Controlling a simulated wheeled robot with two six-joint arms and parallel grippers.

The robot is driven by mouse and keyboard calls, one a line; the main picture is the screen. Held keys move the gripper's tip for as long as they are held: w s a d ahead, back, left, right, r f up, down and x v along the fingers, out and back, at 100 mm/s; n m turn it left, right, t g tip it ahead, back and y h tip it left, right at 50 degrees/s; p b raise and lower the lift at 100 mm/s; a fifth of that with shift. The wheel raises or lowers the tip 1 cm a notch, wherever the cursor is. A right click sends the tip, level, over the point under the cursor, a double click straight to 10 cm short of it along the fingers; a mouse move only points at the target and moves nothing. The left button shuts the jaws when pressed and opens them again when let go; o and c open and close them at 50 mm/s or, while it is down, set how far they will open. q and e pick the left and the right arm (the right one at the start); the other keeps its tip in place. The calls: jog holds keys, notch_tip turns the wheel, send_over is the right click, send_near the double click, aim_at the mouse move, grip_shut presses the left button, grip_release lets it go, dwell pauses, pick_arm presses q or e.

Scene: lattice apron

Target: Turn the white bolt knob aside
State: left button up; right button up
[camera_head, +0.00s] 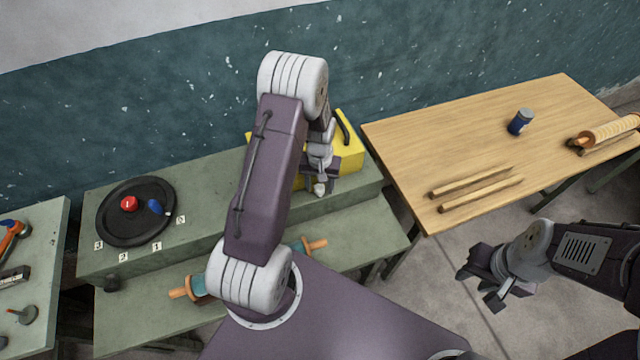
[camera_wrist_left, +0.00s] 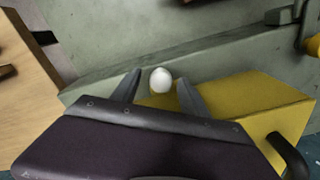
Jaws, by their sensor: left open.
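The white bolt knob (camera_wrist_left: 160,80) shows in the left wrist view between the two finger ends of my left gripper (camera_wrist_left: 160,87), with a gap to either finger. In the head view the knob (camera_head: 319,188) is a small pale spot just below my left gripper (camera_head: 320,178), at the front of the yellow box (camera_head: 348,150). My left gripper is open; whether it touches the knob cannot be told. My left arm hides much of the box in the head view. My right gripper (camera_head: 481,286) is open and empty, over the floor at right.
A green stepped bench (camera_head: 225,175) carries the yellow box, a black round dial (camera_head: 112,222) with red and blue knobs, and wooden-ended rollers. A wooden table (camera_head: 440,140) at right holds two sticks, a blue can (camera_head: 520,121) and a rolling pin-like roller (camera_head: 610,132).

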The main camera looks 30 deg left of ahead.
pick_arm(q)
jog(key=shift+a+f, duration=0.15)
jog(key=shift+c, duration=0.5)
grip_shut()
jog(key=shift+m, duration=0.4)
jog(key=m, duration=0.4)
jog(key=shift+w, duration=0.1)
jog(key=m, duration=0.4)
jog(key=shift+m, duration=0.3)
jog(key=m, duration=0.4)
jog(key=shift+w+m, duration=0.1)
jog(key=shift+m, duration=1.9)
